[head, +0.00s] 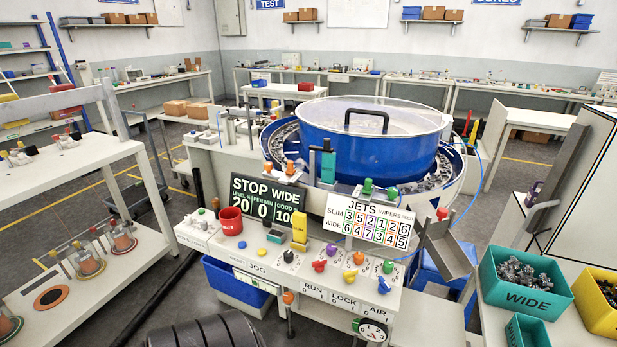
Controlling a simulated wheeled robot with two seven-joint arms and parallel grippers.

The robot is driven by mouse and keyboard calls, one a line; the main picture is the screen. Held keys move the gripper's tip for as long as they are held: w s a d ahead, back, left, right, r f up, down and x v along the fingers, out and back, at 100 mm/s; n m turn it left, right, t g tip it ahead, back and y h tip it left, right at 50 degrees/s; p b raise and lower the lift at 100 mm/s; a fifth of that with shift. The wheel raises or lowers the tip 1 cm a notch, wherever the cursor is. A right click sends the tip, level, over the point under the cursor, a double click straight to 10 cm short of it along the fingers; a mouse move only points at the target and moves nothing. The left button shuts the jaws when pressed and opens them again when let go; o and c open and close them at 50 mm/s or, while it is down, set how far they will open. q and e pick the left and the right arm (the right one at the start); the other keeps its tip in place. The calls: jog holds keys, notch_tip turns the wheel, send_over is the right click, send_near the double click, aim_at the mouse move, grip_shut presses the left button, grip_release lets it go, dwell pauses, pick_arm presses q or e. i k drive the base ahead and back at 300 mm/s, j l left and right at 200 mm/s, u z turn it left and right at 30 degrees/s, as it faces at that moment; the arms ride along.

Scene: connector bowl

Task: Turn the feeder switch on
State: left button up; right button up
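The blue bowl feeder (365,150) with a clear lid and black handle stands on a white bench. The bench's front control panel (300,272) carries several coloured knobs and levers. A red lever (319,265) is above the RUN 0/1 label, a yellow lever (350,275) above LOCK, and a blue lever (383,285) above AIR. I cannot read a label saying feeder, and the lever settings are too small to tell. A black sign (268,200) reads STOP WIDE with 20, 0 and 100. Neither of my grippers shows in the head view.
A teal WIDE bin (525,282) and a yellow bin (600,302) hold metal parts. A white JETS board (368,222) stands behind the levers.

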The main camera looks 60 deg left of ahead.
aim_at(319, 265)
jog(key=u, duration=1.85)
jog(key=i+z, duration=0.45)
jog(key=z, duration=0.15)
